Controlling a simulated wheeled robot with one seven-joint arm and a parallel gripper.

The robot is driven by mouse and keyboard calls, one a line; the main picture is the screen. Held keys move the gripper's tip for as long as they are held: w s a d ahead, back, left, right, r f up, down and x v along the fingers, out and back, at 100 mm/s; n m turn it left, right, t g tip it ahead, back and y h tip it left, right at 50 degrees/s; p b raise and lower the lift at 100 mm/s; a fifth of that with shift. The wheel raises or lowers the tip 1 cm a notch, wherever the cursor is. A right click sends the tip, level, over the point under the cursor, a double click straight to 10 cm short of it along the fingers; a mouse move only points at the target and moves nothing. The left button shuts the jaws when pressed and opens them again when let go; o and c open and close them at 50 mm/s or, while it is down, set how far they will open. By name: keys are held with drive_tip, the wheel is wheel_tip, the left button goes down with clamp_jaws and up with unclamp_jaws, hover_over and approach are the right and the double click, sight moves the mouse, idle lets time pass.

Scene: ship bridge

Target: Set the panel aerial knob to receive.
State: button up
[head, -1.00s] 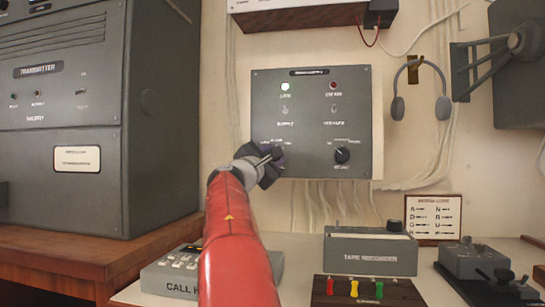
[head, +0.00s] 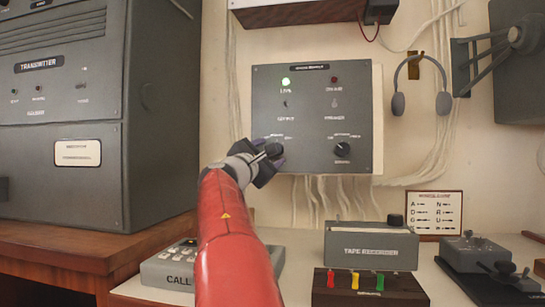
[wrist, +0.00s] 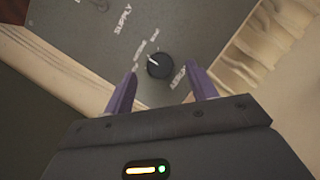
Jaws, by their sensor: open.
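A grey wall panel (head: 310,115) carries two black rotary knobs low down. The left knob (head: 274,149) has my gripper (head: 271,160) right at it. The right knob (head: 342,150) stands clear. In the wrist view the left knob (wrist: 160,66) has a white pointer aimed to the picture's upper left and small position labels around it, too blurred to read. "SUPPLY" is printed farther off on the panel. My open gripper (wrist: 161,72) has its two purple fingers on either side of this knob, with visible gaps.
A green lamp (head: 286,82) is lit on the panel. A tape recorder (head: 371,246) and a grey keypad box (head: 168,266) stand on the desk below. Headphones (head: 420,85) hang at right. A transmitter cabinet (head: 60,110) fills the left side.

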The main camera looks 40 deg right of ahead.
drive_tip(key=b+v, duration=0.1)
drive_tip(key=v, duration=0.4)
idle(0.5)
